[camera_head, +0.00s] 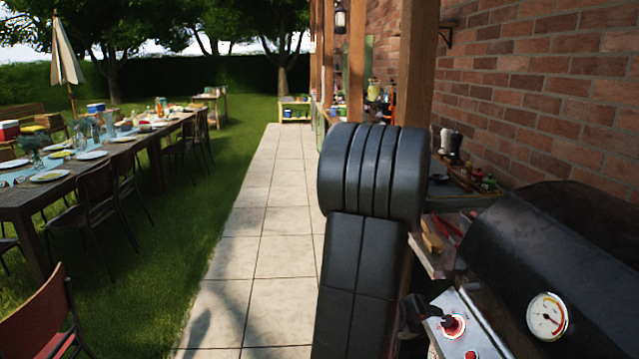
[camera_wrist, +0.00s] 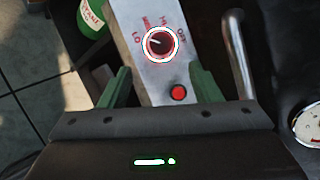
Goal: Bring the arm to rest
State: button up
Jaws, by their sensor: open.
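My gripper (camera_wrist: 160,88) shows in the wrist view with its two green fingers spread apart and nothing between them. It is over the grill's control panel (camera_wrist: 140,20), with a red knob (camera_wrist: 160,43) and a red button (camera_wrist: 178,93) just beyond and between the fingers. I cannot tell whether a finger touches the panel. In the head view my arm (camera_head: 370,200) stands large in the middle and hides part of the path and counter. The knob also shows in the head view (camera_head: 453,325), at the arm's lower right.
A black grill (camera_head: 560,250) with a gauge (camera_head: 547,316) fills the lower right, below a brick wall (camera_head: 540,90). A wooden post (camera_head: 415,60) rises behind my arm. The paved path (camera_head: 270,250) is clear; a set dining table (camera_head: 60,185) with chairs stands left on grass.

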aim_at(446, 321)
jog(key=b+x, duration=0.1)
jog(key=x, duration=1)
jog(key=shift+s, duration=0.1)
jog(key=shift+a+m+h, duration=0.3)
jog(key=shift+m+h, duration=0.1)
jog(key=shift+m, duration=0.7)
jog(key=m+g, duration=0.1)
jog(key=m, duration=0.2)
jog(key=m+g+h+p, duration=0.1)
jog(key=m, duration=0.2)
jog(key=shift+r+h, duration=0.1)
jog(key=shift+h, duration=0.2)
jog(key=m+p, duration=0.1)
jog(key=m, duration=0.1)
jog(key=m+g+p, duration=0.1)
jog(key=m, duration=0.1)
jog(key=m+g+h+p, duration=0.1)
jog(key=m, duration=0.1)
jog(key=shift+w+r, duration=0.1)
jog(key=shift+w, duration=0.2)
jog(key=shift+m+g+p, duration=0.6)
jog(key=shift+m+g, duration=0.3)
jog(key=shift+m, duration=0.8)
jog(key=shift+s, duration=0.1)
